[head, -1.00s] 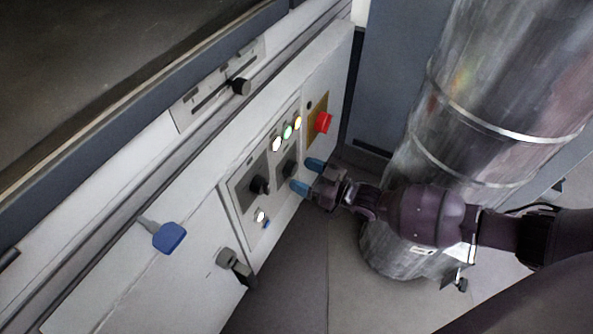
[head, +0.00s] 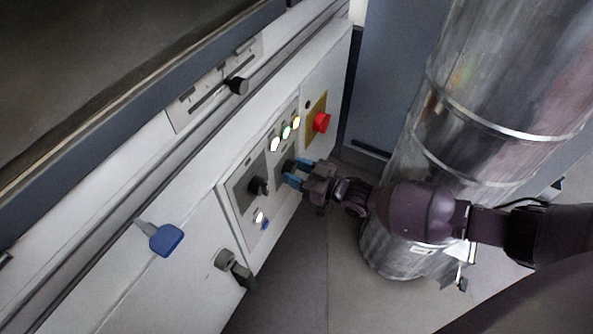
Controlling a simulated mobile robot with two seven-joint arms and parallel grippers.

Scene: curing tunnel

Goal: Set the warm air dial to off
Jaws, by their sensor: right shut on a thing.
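The control panel (head: 240,193) on the white cabinet front carries two black dials. The left-hand dial (head: 258,186) is free of any gripper. The right-hand dial (head: 287,167) sits between the blue fingertips of my right gripper (head: 295,173), which is shut on it. The fingers partly hide this dial, so its pointer setting cannot be read. No label is legible, so I cannot tell which dial is for warm air. My left gripper is not in view.
Several lit indicators (head: 286,133) sit above the dials, and a red button (head: 321,122) on a yellow plate is to the right. A blue-handled key (head: 166,240), a latch (head: 233,268) and a slider knob (head: 238,86) stick out. A large metal cylinder (head: 455,110) stands close by my right arm.

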